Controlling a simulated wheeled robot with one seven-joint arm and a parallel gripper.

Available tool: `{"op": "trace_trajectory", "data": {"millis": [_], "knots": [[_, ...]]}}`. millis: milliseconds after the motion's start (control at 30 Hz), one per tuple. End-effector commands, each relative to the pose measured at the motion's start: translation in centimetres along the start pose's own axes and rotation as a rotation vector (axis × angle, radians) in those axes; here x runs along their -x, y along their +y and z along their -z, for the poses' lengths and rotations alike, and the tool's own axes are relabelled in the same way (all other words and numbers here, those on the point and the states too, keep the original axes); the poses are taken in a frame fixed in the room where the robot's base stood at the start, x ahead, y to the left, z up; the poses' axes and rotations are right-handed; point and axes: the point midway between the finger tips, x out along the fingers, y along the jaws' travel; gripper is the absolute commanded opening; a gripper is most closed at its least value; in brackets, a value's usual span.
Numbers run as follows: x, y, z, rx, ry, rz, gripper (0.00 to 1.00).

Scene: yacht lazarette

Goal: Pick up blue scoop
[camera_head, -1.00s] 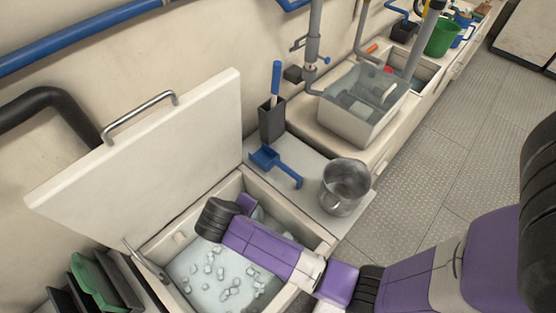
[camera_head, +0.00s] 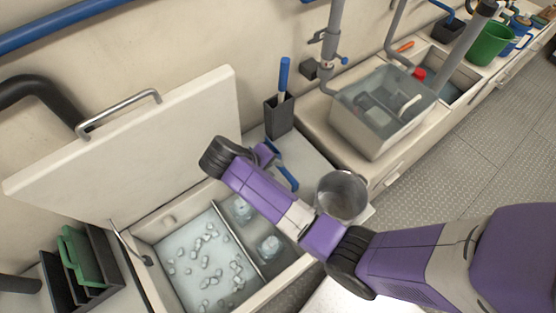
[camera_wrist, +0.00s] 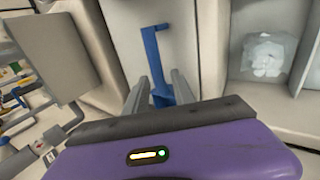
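The blue scoop (camera_head: 287,178) lies on the pale counter beside the open bin, partly hidden behind my arm in the head view. In the wrist view the scoop (camera_wrist: 154,60) runs up the picture, its handle pointing away and its lower end partly hidden by my gripper body. My gripper (camera_wrist: 160,76) is open, with one grey finger on each side of the scoop in the picture. Its height above the scoop and any contact are hard to tell. The fingers are hidden in the head view.
A metal pot (camera_head: 342,194) stands right of the scoop. A dark holder (camera_head: 279,117) with a blue-handled tool stands behind it. The open bin (camera_head: 152,262) holds ice, its lid (camera_head: 130,150) raised. A clear water-filled tub (camera_head: 366,137) is farther right.

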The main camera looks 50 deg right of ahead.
Motion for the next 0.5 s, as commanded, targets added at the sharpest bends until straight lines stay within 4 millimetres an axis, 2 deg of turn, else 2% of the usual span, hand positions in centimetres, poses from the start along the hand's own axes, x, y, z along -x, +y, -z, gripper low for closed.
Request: {"op": "trace_trajectory", "data": {"millis": [400,500], "knots": [[-5.1,0.4,-0.3,-0.001,-0.002,0.0,0.31],[-5.8,0.4,-0.2,-0.001,0.0,0.001,0.31]]}}
